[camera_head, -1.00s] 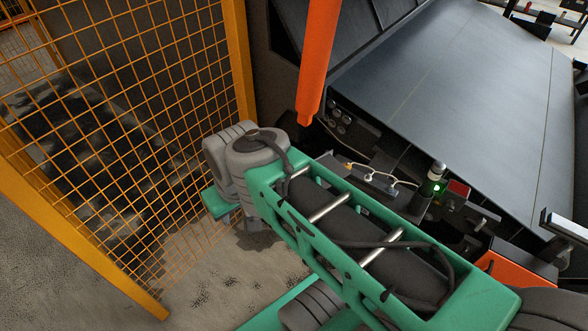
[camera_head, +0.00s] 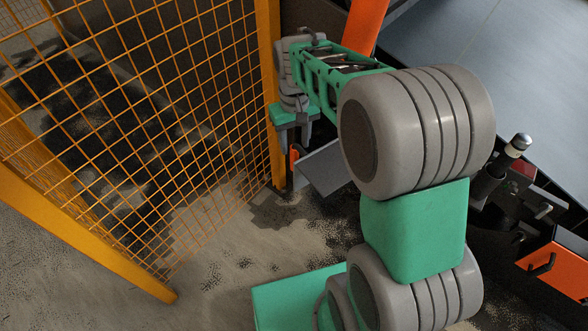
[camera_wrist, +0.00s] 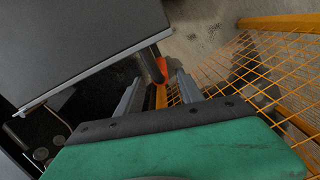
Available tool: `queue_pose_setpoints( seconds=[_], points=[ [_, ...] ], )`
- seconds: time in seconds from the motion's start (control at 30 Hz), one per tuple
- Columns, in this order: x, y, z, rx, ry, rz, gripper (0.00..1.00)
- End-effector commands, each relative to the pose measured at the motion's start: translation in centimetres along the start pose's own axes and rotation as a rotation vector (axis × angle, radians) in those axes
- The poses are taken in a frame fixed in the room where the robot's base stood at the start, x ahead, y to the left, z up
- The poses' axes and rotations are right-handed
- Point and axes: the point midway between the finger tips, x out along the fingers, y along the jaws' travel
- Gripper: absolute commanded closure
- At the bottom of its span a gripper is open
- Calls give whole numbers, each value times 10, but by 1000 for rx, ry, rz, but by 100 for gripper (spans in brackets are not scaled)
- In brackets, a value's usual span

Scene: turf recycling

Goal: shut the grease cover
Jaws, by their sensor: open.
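The grease cover (camera_head: 325,168) is a flat dark grey plate standing open beside the machine in the head view, partly hidden by my arm. It fills the upper left of the wrist view (camera_wrist: 75,45). A dark bar with an orange handle (camera_wrist: 161,68) is at its edge; the handle also shows in the head view (camera_head: 293,158). Round grease fittings (camera_wrist: 42,152) are exposed at the lower left of the wrist view. My gripper (camera_wrist: 160,76) is open, its fingertips on either side of the handle in the picture. I cannot tell whether they touch it.
An orange mesh fence (camera_head: 190,110) stands close to the left of my gripper, and on the right in the wrist view (camera_wrist: 265,70). The conveyor belt (camera_head: 490,65) and an orange box (camera_head: 555,270) are at the right. Bare floor (camera_head: 215,285) lies below.

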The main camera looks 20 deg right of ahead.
Motion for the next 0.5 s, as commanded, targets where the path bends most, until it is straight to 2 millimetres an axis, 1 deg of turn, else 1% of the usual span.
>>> queue_pose_setpoints(
  seconds=[0.07, 0.3, 0.4, 0.5],
  points=[
    [9, 0, 0, -1, -2, 0, 56],
    [54, -2, 1, -3, -2, 0, 56],
    [65, -2, 0, -4, 0, 0, 56],
    [70, -2, 0, -4, 2, 0, 56]
  ],
)
